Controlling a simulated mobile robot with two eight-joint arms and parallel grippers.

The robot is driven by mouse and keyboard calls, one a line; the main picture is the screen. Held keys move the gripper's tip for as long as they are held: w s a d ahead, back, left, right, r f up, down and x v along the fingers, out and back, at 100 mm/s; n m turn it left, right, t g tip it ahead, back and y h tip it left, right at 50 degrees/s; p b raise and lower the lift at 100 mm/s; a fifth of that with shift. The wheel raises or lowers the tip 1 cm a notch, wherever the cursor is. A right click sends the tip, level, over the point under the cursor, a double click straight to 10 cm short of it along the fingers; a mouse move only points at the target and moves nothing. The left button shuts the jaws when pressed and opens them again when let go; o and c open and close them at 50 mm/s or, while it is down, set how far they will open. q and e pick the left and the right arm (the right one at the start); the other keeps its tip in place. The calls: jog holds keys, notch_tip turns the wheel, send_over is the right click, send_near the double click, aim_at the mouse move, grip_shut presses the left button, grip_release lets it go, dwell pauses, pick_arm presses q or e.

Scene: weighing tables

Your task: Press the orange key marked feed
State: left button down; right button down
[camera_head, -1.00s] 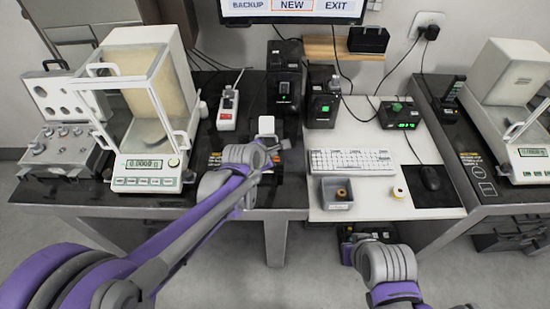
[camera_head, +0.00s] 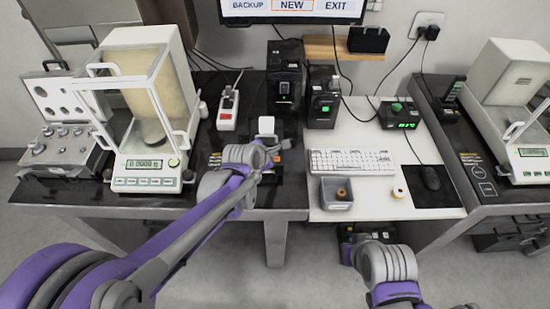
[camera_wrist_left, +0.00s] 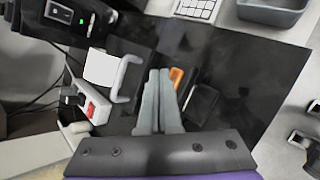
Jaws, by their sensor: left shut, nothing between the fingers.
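A small orange key (camera_wrist_left: 177,76) shows in the left wrist view, just right of my left fingertips, on a dark surface. It also shows as a small orange patch (camera_head: 285,143) in the head view, partly hidden behind my gripper. Its marking is too small to read. My left gripper (camera_wrist_left: 159,74) is shut and empty, its fingertips beside the key. I cannot tell whether they touch it. In the head view, my left gripper (camera_head: 275,147) reaches over the black tabletop. My right arm shows at the bottom, but its fingers cannot be made out.
A white upright part (camera_head: 267,127) stands just behind my left gripper. A power strip (camera_head: 228,110) lies to its left, near a glass-fronted balance (camera_head: 146,125). Black devices (camera_head: 284,78) stand behind. A keyboard (camera_head: 350,162) and grey bin (camera_head: 336,193) lie to the right.

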pick_arm(q)
jog(key=shift+f, duration=0.1)
dwell(0.3)
jog(key=shift+f+b, duration=0.3)
jog(key=shift+b, duration=0.05)
jog(key=shift+f+b, duration=0.3)
jog(key=shift+f, duration=0.1)
dwell(0.5)
jog(key=shift+r, duration=0.15)
jog(key=shift+r+p, duration=0.5)
jog(key=shift+r, duration=0.15)
jog(key=shift+r, duration=0.1)
jog(key=shift+r+p, duration=1.45)
jog(key=shift+r, duration=1.05)
jog(key=shift+f, duration=0.1)
